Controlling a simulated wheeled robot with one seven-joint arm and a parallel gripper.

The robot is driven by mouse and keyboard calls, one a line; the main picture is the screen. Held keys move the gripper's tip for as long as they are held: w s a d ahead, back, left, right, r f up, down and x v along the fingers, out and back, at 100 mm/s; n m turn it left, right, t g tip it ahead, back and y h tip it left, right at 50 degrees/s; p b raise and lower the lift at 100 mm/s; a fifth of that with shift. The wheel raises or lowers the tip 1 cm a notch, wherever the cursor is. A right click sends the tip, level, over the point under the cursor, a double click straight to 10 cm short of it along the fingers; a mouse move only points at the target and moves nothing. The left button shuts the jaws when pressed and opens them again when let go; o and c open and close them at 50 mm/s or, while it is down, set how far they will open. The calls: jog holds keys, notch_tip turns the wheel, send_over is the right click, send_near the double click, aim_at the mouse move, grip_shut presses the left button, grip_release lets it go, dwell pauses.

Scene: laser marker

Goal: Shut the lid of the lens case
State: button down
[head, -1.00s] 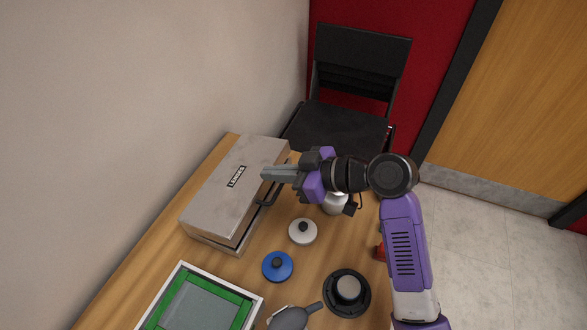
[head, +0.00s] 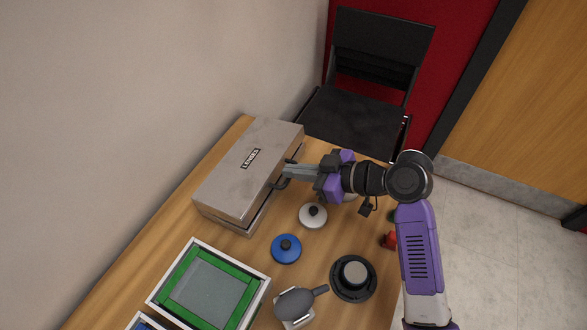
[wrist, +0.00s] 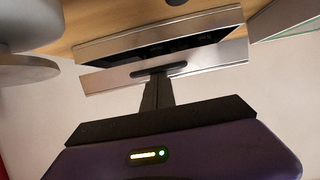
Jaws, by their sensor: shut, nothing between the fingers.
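The lens case is a grey metal box labelled "LENSES" at the back left of the table in the head view. Its lid (head: 235,180) is lowered but not flush. A dark gap shows between lid and base along the front. In the wrist view the lid's front edge (wrist: 215,68) and the base (wrist: 110,42) stand apart, with the dark inside between them. A black handle (head: 279,184) is on the front side. My gripper (head: 287,172) is shut and empty, its fingertips at the lid's front edge by the handle. Contact is unclear.
A white lid-like disc (head: 313,215), a blue one (head: 286,249), a black round base (head: 354,278) and a grey handled item (head: 297,304) stand in front of the case. A green-framed tray (head: 166,292) is nearer. A black chair (head: 362,115) stands behind the table.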

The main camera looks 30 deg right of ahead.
jog(key=f+b, duration=0.2)
jog(key=f, duration=0.1)
jog(key=shift+s+d+f, duration=0.1)
jog(key=shift+s+d, duration=0.1)
jog(key=shift+s, duration=0.15)
jog(key=shift+s+f, duration=0.1)
jog(key=shift+f, duration=0.1)
jog(key=r, duration=0.1)
jog(key=w+a+r+p, duration=0.1)
jog(key=r, duration=0.1)
jog(key=w+r+p, duration=0.1)
jog(key=shift+a+r, duration=0.2)
jog(key=shift+r, duration=0.05)
jog(key=f+b+v, duration=0.1)
jog(key=v, duration=0.8)
jog(key=shift+s+d+b, duration=0.4)
jog(key=shift+s, duration=0.2)
jog(key=shift+f, duration=0.1)
